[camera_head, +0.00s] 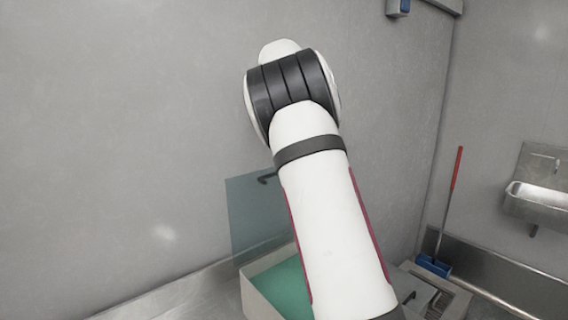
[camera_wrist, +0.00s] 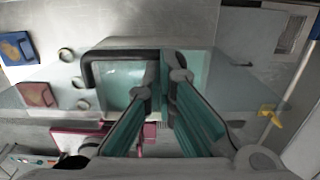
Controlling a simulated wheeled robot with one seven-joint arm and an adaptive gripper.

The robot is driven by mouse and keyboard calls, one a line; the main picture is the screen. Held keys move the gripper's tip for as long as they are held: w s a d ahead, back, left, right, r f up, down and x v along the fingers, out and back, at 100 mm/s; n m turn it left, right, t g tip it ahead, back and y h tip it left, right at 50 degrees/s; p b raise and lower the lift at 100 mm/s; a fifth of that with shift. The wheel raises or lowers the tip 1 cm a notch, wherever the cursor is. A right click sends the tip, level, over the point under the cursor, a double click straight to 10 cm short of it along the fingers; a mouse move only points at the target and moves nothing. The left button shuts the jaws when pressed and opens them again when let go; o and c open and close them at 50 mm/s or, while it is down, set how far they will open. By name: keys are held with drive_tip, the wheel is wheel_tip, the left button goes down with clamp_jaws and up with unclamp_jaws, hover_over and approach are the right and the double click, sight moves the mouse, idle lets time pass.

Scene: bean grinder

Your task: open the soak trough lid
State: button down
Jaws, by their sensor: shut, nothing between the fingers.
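The soak trough (camera_head: 256,291), a pale box with a green inside, stands on the counter at the bottom of the head view, partly behind my arm. Its see-through teal lid (camera_head: 246,222) stands raised, roughly upright, at the trough's back left. The lid's dark handle (camera_head: 267,178) shows near its top edge, partly hidden by my arm. In the wrist view the dark handle (camera_wrist: 118,54) lies just beyond my gripper (camera_wrist: 161,84). My gripper is shut and empty, and I cannot tell whether it touches the handle or lid. My arm hides it in the head view.
A metal counter (camera_head: 190,296) runs along the wall (camera_head: 130,130). A steel sink (camera_head: 536,198) and a red-handled tool with a blue head (camera_head: 434,265) are at right. The wrist view shows blue and red square items (camera_wrist: 17,48) at left and a yellow item (camera_wrist: 270,116) at right.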

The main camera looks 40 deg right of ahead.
wheel_tip(320, 180, up, 7)
drive_tip(key=shift+r, duration=0.2)
idle(0.5)
drive_tip(key=shift+s, duration=0.15)
drive_tip(key=s+a+r+n+t+y, duration=0.1)
drive_tip(key=s+a+r+n+t, duration=0.15)
drive_tip(key=s+a+n, duration=1.4)
drive_tip(key=s+a+f+n+t, duration=0.1)
drive_tip(key=s+a+f+n, duration=0.3)
drive_tip(key=s+f+n, duration=0.3)
drive_tip(key=s+a+f+n+t+h, duration=0.1)
drive_tip(key=s+a+f+n, duration=0.4)
drive_tip(key=n, duration=0.7)
drive_tip(key=s+f, duration=0.2)
drive_tip(key=s, duration=0.1)
drive_tip(key=shift+s+a+f, duration=0.2)
drive_tip(key=shift+s+f, duration=0.2)
